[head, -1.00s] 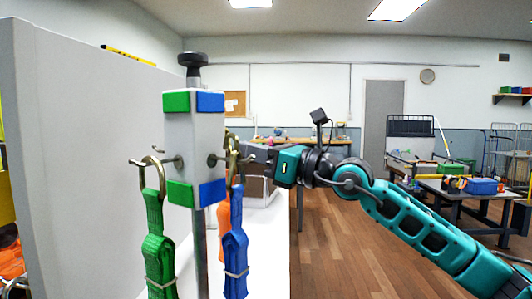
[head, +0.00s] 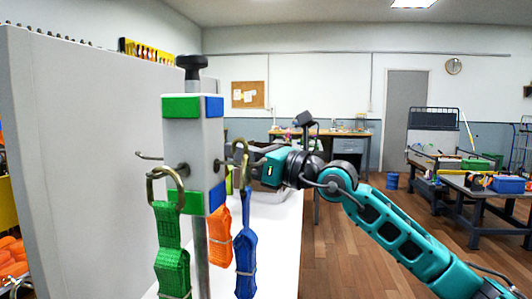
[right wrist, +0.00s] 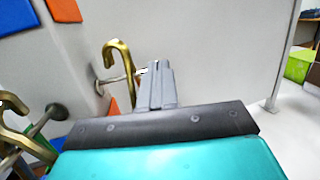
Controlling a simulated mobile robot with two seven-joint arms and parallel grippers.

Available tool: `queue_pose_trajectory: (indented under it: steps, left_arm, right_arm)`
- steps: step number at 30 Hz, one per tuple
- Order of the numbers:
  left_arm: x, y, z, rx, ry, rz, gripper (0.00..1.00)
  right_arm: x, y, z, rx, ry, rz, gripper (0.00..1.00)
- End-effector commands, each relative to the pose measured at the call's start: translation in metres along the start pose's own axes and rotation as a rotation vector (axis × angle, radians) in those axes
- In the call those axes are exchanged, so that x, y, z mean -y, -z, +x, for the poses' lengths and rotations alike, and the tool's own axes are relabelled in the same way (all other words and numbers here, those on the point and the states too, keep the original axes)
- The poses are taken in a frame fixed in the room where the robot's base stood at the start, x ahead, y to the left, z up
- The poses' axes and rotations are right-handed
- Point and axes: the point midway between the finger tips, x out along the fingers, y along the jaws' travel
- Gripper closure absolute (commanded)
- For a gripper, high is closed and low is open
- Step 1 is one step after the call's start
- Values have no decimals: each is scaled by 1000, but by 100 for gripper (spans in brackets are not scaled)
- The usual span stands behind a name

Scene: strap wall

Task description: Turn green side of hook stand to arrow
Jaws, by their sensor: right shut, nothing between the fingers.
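The hook stand (head: 194,140) is a pale upright block on a metal post with a black knob on top. Its green-marked side faces me broadly; its blue-marked side shows narrower at the right. A green strap (head: 170,250), a blue strap (head: 245,262) and an orange strap (head: 219,238) hang from its hooks. My right gripper (head: 256,168) is right of the block, partly hidden behind the blue strap's hook. In the right wrist view its shut fingers (right wrist: 157,85) are beside a peg carrying a brass hook (right wrist: 120,62), near an orange patch (right wrist: 63,10). I see no arrow.
A tall grey panel (head: 100,150) stands close on the left of the stand. A white surface (head: 275,250) lies below and behind it. Wooden floor is open to the right, with a workbench (head: 475,205) farther off.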

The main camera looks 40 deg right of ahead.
Motion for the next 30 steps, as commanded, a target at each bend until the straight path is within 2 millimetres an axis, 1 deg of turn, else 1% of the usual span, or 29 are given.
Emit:
queue_pose_trajectory:
  steps: [4, 10, 25, 30]
  left_arm:
    - [2, 4, -3, -7, 6, -1, 29]
    - [4, -1, -3, 3, 10, -1, 29]
    - [4, -1, -4, 3, 11, -1, 29]
    - [4, -4, -1, 1, 10, -2, 29]
  right_arm:
    - [1, -1, 6, 1, 0, 1, 100]
    - [0, 1, 10, 1, 0, 0, 100]
    - [1, 2, 10, 1, 0, 0, 100]
    - [3, 5, 8, 1, 0, -1, 100]
